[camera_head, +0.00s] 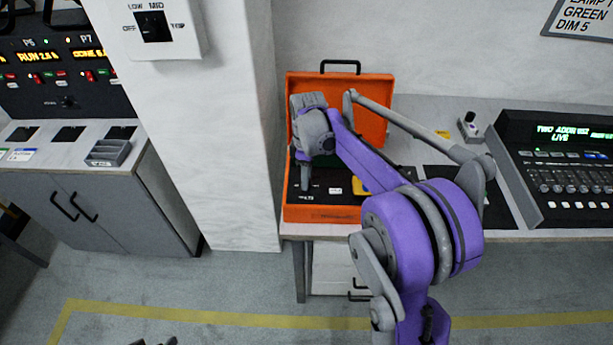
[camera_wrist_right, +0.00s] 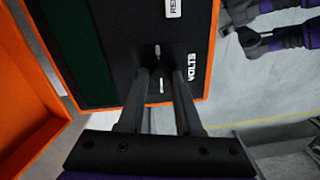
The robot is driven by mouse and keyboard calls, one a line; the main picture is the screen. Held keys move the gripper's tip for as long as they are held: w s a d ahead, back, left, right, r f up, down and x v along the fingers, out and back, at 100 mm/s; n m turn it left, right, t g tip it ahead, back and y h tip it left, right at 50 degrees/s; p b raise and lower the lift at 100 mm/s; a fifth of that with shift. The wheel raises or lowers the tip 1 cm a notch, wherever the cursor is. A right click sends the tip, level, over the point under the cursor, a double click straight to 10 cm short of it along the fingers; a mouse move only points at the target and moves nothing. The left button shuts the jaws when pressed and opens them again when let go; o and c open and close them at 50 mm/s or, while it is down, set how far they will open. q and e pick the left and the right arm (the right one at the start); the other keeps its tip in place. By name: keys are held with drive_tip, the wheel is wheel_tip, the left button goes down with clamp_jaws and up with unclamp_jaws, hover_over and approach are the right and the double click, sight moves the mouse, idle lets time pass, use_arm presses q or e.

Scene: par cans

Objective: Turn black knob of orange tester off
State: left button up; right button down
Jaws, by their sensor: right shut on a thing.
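The orange tester (camera_head: 322,214) is an open orange case with a black panel, standing on the bench in the head view. Its panel (camera_wrist_right: 128,22) fills the middle of the right wrist view, with a VOLTS label. My right gripper (camera_head: 305,188) reaches down onto the panel's left part. In the right wrist view its fingers (camera_wrist_right: 160,76) are shut on the black knob, which they mostly hide; a short white mark shows at the fingertips. The knob's setting cannot be read. My left gripper (camera_head: 155,342) barely shows at the bottom edge, fingertips apart, away from the tester.
A mixing console (camera_head: 560,180) with a lit display stands at the right of the bench. A white pillar (camera_head: 225,130) stands close to the tester's left. A grey cabinet (camera_head: 100,215) is at the left. The floor in front is clear.

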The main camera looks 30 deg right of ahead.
idle(0.3)
drive_tip(key=c, duration=0.6)
unclamp_jaws()
drive_tip(key=r, duration=1)
drive_tip(key=shift+w+d+r+p, duration=0.2)
drive_tip(key=shift+r+p, duration=0.15)
drive_tip(key=shift+r, duration=0.05)
drive_tip(key=shift+a, duration=0.1)
